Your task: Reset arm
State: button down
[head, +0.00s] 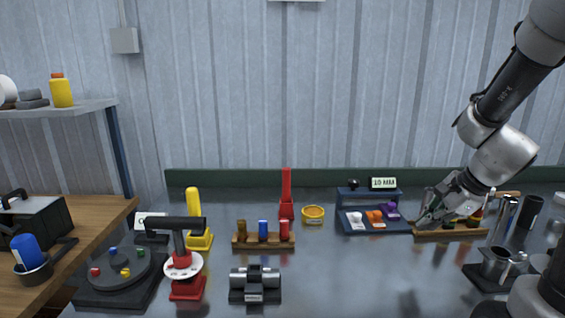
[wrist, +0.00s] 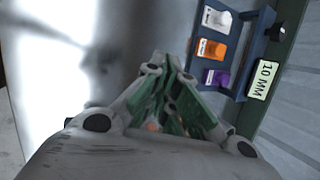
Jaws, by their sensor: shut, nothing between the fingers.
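My gripper (head: 428,212) is at the right of the bench in the head view, low over a wooden rack (head: 452,231) with several small coloured pieces. It points down and to the left. In the wrist view my gripper (wrist: 165,62) is shut with its green-padded fingers together, and nothing shows between them. The arm rises from it toward the upper right of the head view. The gripper hides part of the rack, and I cannot tell whether it touches it.
A blue tray (head: 375,226) with white, orange and purple pieces and a "10 MM" sign (head: 383,184) stands just left of the gripper. Metal cylinders (head: 503,216) and a dark cup (head: 530,212) stand to its right. The front middle of the metal bench (head: 360,280) is clear.

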jog(key=s+r+n+h, duration=0.3)
jog(key=s+r+n, duration=0.9)
jog(key=s+n, duration=0.5)
jog(key=shift+a+n, duration=0.35)
jog(key=shift+n, duration=0.45)
